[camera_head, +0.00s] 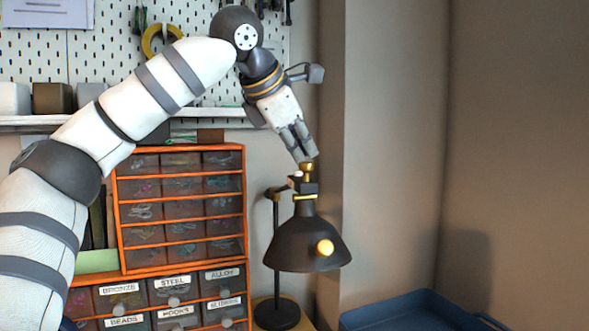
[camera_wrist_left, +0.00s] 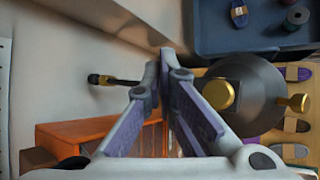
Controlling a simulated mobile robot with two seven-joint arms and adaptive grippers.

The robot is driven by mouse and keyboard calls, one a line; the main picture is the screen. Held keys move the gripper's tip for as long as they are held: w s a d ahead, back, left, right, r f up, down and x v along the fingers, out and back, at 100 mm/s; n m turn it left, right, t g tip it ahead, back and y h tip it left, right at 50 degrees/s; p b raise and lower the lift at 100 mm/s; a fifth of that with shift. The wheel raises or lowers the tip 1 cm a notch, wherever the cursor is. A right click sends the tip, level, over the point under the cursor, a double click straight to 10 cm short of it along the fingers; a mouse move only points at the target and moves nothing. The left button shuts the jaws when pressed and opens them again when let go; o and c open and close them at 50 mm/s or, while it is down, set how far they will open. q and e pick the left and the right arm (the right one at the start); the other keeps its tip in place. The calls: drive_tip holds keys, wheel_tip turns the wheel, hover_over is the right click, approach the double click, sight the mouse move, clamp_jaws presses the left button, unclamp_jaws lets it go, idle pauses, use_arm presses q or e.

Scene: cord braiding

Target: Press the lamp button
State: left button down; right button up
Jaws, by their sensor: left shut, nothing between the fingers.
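A black desk lamp (camera_head: 308,243) with a dome shade stands on a post with a round base. A brass cap (camera_head: 307,168) sits at the top of its head, and a round gold knob (camera_head: 325,247) sticks out from the shade. My right gripper is out of view.
An orange drawer cabinet (camera_head: 181,265) with labelled drawers stands left of the lamp. A blue tray (camera_head: 415,312) lies at the lower right. A pegboard (camera_head: 110,50) and shelf are behind my left arm. The wall right of the lamp is bare.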

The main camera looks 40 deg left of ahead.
use_arm(q)
drive_tip(key=shift+r, duration=2.55)
